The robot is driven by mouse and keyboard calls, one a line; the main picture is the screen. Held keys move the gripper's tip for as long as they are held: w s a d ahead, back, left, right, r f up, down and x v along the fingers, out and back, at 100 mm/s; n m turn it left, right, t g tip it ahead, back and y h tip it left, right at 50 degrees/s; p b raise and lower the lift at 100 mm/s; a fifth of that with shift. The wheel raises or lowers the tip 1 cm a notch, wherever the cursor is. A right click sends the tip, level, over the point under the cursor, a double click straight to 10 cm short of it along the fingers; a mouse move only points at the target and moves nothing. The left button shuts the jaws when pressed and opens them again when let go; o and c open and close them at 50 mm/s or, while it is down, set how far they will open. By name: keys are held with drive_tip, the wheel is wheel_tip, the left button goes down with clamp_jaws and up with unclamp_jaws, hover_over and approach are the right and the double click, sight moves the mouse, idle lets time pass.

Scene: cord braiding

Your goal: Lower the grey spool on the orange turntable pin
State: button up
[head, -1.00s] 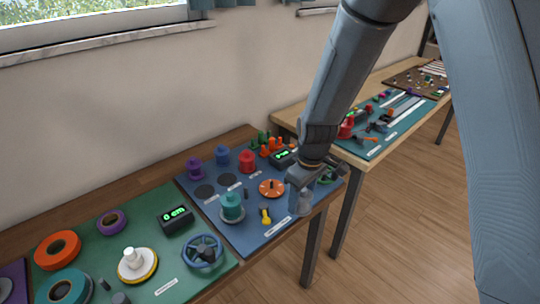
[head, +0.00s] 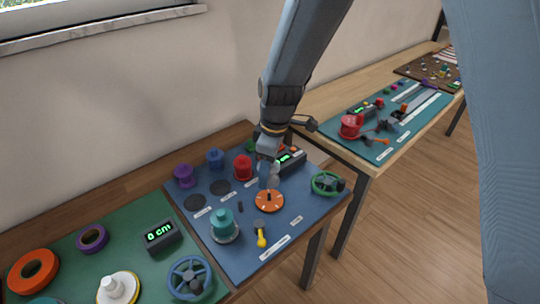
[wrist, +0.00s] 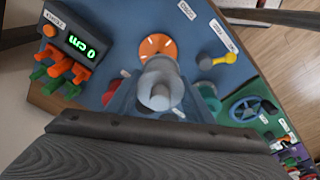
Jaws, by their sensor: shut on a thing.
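My gripper (head: 268,168) is shut on the grey spool (head: 269,182) and holds it over the blue board. The spool also shows between the fingers in the wrist view (wrist: 160,84), with its round end toward the camera. The orange turntable (head: 270,204) lies flat on the board, a disc with pale marks and a small dark pin. In the head view the spool is just above the disc's far part. In the wrist view the turntable (wrist: 158,46) shows just beyond the spool, which covers its near edge. I cannot tell the gap between spool and pin.
Around the turntable stand a red spool (head: 243,168), a teal spool (head: 222,224), a yellow-handled tool (head: 261,234), a green handwheel (head: 327,184) and a display box (head: 290,161). Orange and green pegs (wrist: 62,68) stand beside the display.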

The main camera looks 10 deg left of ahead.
sight(266, 199)
drive_tip(key=shift+w+f, duration=0.2)
drive_tip(key=shift+w, duration=0.3)
wheel_tip(266, 199, down, 3)
drive_tip(key=shift+s+r+b, duration=0.1)
drive_tip(key=shift+b, duration=1)
drive_tip(key=shift+f+b, duration=0.5)
drive_tip(key=shift+f, duration=0.4)
drive_tip(key=shift+f, duration=0.1)
drive_tip(key=shift+f+b, duration=0.8)
drive_tip(key=shift+f, duration=0.25)
drive_tip(key=shift+f+b, duration=0.55)
drive_tip(key=shift+f, duration=0.25)
drive_tip(key=o, duration=1)
drive_tip(key=shift+o, duration=0.2)
drive_tip(key=shift+r, duration=0.15)
